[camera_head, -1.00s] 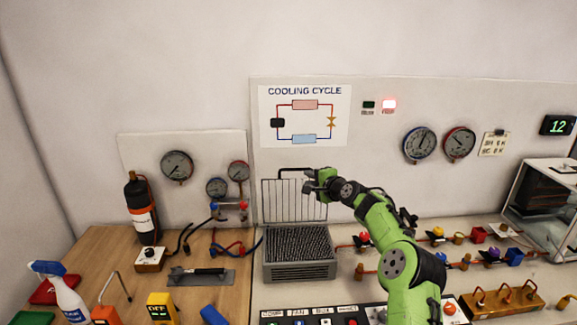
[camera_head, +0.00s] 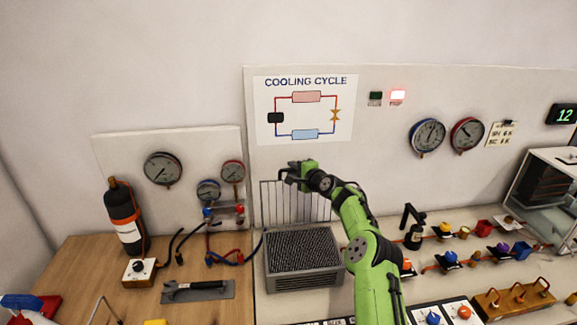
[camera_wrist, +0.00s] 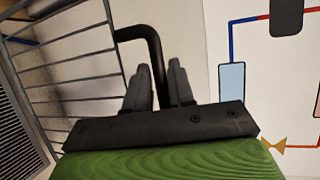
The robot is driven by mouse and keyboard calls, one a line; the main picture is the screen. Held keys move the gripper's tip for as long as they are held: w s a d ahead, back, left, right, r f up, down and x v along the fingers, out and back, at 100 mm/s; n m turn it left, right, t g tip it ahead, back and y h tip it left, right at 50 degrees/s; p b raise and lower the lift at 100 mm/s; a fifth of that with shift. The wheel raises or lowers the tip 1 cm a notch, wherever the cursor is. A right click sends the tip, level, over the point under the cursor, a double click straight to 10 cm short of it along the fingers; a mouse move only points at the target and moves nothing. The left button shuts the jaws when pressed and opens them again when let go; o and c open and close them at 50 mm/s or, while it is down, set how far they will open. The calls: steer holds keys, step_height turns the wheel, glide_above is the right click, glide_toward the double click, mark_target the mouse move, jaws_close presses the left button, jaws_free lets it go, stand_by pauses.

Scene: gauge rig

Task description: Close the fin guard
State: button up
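The fin guard (camera_head: 270,203) is a wire grid standing upright behind the grey finned box (camera_head: 303,262), whose dark fins are uncovered. The guard's grey bars (camera_wrist: 75,57) fill the left of the wrist view. Its black bent handle (camera_wrist: 154,47) runs down between the two fingers of my gripper (camera_wrist: 159,88). The fingers are close together with the handle filling the gap, so my gripper looks shut on it. In the head view my gripper (camera_head: 287,177) is at the guard's top edge and hides most of the handle.
A cooling cycle poster (camera_head: 304,108) hangs on the panel above. Gauges (camera_head: 427,135) and a lit red lamp (camera_head: 398,95) are at its right. A black bottle (camera_head: 125,219) and a trowel-like tool (camera_head: 198,290) are on the left. Valves and pipes (camera_head: 448,258) crowd the bench right.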

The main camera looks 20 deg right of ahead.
steer(key=shift+s+d+r, duration=0.1)
steer(key=shift+s+r, duration=0.15)
steer(key=shift+s, duration=0.1)
jaws_close()
steer(key=shift+w+f, duration=0.1)
steer(key=shift+s+f+b, duration=0.2)
steer(key=shift+s+b, duration=0.2)
steer(key=shift+b, duration=0.35)
